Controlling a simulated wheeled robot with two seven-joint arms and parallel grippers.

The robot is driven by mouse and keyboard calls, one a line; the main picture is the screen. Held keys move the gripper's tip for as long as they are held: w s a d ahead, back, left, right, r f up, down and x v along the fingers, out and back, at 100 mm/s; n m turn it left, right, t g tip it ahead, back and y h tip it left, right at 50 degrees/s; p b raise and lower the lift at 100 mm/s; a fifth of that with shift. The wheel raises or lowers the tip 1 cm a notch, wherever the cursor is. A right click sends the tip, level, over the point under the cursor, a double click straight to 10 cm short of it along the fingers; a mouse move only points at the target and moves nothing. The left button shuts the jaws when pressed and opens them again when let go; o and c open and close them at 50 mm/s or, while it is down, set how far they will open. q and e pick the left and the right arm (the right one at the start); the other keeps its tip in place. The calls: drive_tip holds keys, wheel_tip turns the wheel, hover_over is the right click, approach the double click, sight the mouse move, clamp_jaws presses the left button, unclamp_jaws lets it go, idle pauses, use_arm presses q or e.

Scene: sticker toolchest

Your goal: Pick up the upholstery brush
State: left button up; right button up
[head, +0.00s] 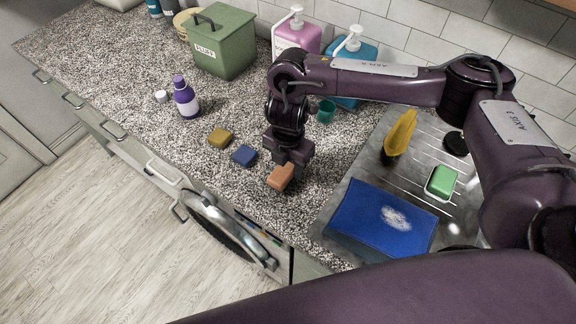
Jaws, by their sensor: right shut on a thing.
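Three small block-like pieces lie in a row on the speckled countertop: a mustard one (221,138), a blue one (243,155) and an orange one (281,177). I cannot tell from their shapes which is the upholstery brush; bristles are not visible. My right gripper (287,164) points down and is shut on the orange block, covering its back part. The block is at or just above the counter; I cannot tell if they touch. My left gripper is not in view.
A purple bottle (186,98) and a green bin (221,41) stand further back left. A teal cup (326,111) and pump bottles (297,34) are behind my arm.

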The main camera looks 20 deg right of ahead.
sight(288, 164)
wheel_tip(288, 164, up, 19)
drive_tip(key=shift+p, duration=0.3)
idle(0.4)
